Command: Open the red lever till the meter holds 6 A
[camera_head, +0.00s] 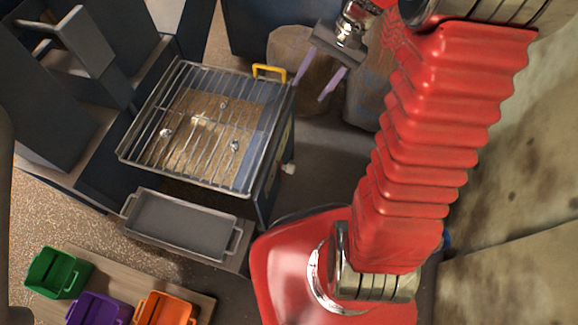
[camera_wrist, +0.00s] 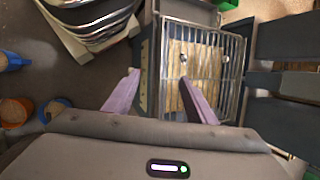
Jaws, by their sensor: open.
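I cannot make out a red lever or a meter in either view. My gripper (camera_head: 318,77) shows at the top of the head view, with its two pale purple fingers apart and nothing between them. It hangs to the right of a dark box with a wire grate (camera_head: 190,125) on top, near a yellow handle (camera_head: 269,72) at the box's far right corner. In the wrist view the fingers of my gripper (camera_wrist: 158,77) are spread, and the right one overlaps the grate (camera_wrist: 228,78).
A grey tray (camera_head: 180,225) sits in front of the box. Green (camera_head: 58,272), purple (camera_head: 97,309) and orange (camera_head: 165,309) bins stand at the lower left. A small white knob (camera_head: 289,168) juts from the box's right side. Sacks (camera_head: 300,65) stand behind my gripper.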

